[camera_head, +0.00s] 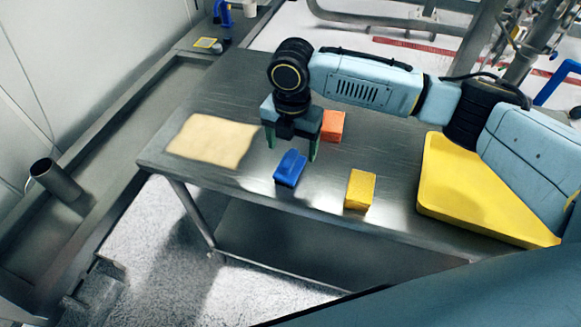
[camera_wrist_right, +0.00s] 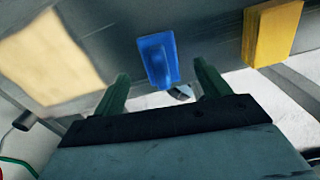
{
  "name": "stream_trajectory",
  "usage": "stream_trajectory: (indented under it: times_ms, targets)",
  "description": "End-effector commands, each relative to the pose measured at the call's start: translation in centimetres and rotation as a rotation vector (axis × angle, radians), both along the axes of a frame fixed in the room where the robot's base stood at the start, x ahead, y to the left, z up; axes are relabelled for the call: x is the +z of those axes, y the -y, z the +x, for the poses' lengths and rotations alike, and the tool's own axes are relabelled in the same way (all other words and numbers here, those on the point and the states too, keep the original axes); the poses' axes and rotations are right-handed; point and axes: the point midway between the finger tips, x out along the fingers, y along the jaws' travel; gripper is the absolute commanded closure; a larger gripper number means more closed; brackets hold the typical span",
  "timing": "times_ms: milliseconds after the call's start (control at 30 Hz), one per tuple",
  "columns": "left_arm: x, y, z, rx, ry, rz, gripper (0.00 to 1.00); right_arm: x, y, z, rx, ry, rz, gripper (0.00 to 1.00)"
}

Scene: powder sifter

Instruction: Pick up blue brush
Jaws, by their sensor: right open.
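The blue brush (camera_head: 290,168) lies on the metal table, with a small raised handle on top. My right gripper (camera_head: 292,150) hangs over the table just behind the brush. Its two green fingers are spread apart and nothing is between them. In the right wrist view the brush (camera_wrist_right: 158,60) shows ahead of the gap between the open fingers (camera_wrist_right: 162,84), slightly left of centre. I cannot tell the exact height of the fingertips above the table. My left gripper is not in view.
A yellow block (camera_head: 360,189) stands right of the brush, and an orange block (camera_head: 332,126) is behind the gripper. A beige sheet (camera_head: 213,140) lies to the left. A large yellow tray (camera_head: 470,200) is at the right. The table's front edge (camera_head: 255,203) is close.

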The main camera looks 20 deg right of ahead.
Motion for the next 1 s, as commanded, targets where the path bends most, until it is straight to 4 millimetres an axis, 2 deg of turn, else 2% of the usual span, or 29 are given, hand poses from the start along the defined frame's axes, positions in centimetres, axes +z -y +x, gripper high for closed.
stream_trajectory:
  times_ms: [167,400,500,767,1000]
  targets:
    - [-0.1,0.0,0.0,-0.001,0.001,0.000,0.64,-1.2,-0.2,-0.1,0.001,0.001,0.001,0.25]
    - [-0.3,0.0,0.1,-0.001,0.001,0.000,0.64,-4.7,-0.5,-0.6,0.000,0.001,-0.001,0.25]
    - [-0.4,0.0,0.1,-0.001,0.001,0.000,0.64,-5.6,-0.6,-0.6,0.000,0.001,0.000,0.25]
    - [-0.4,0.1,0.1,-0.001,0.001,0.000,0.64,-5.7,-0.6,-0.6,0.001,0.003,0.000,0.25]
    - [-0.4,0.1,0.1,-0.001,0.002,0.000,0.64,-5.7,-0.6,-0.6,0.001,0.003,0.000,0.56]
